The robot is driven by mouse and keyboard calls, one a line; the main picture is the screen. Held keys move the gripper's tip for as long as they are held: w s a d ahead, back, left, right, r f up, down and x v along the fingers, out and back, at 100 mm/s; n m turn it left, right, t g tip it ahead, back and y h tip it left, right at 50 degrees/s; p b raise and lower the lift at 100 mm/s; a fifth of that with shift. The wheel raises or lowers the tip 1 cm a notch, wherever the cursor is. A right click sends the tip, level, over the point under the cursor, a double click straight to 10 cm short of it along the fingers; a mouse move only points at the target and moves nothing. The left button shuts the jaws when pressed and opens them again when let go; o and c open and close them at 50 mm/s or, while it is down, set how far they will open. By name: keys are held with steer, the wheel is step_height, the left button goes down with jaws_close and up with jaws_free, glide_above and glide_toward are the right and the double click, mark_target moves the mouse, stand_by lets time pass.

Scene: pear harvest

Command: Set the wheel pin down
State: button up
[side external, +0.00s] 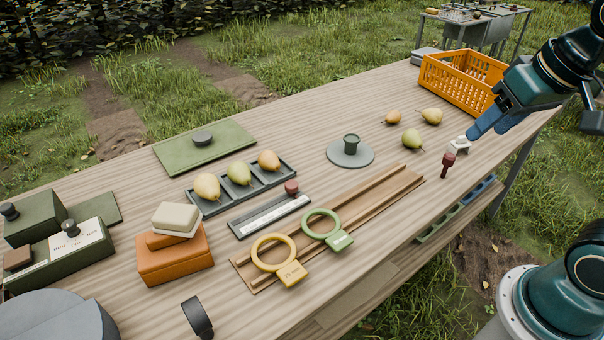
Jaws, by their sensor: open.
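A small dark-red pin (448,163) with a thick head and a narrower lower end is at the table's right front edge; it looks like the wheel pin. I cannot tell whether it stands or lies. My gripper (487,131) is open, above and to the right of the pin, with its blue fingers pointing down to the left. Nothing shows between the fingers. A small whitish piece (461,144) sits between the pin and my gripper. The pin is apart from the fingers.
An orange crate (462,82) stands behind my gripper. Loose pears (412,139) lie left of it. A round grey plate (366,158) with a green knob, a wooden rail (385,193) and ring tags (321,225) are farther left. Bare tabletop lies around the pin.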

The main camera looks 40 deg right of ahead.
steer(key=shift+s+a+f+n+t, duration=0.15)
steer(key=shift+s+a+n, duration=0.15)
steer(key=shift+s+n, duration=0.3)
steer(key=shift+s+a+f+n+t, duration=0.1)
steer(key=shift+s+a+n, duration=0.25)
steer(key=shift+s, duration=0.3)
steer(key=shift+s+a+f+n+t, duration=0.15)
steer(key=shift+s+a+n, duration=0.1)
steer(key=shift+s+n, duration=0.35)
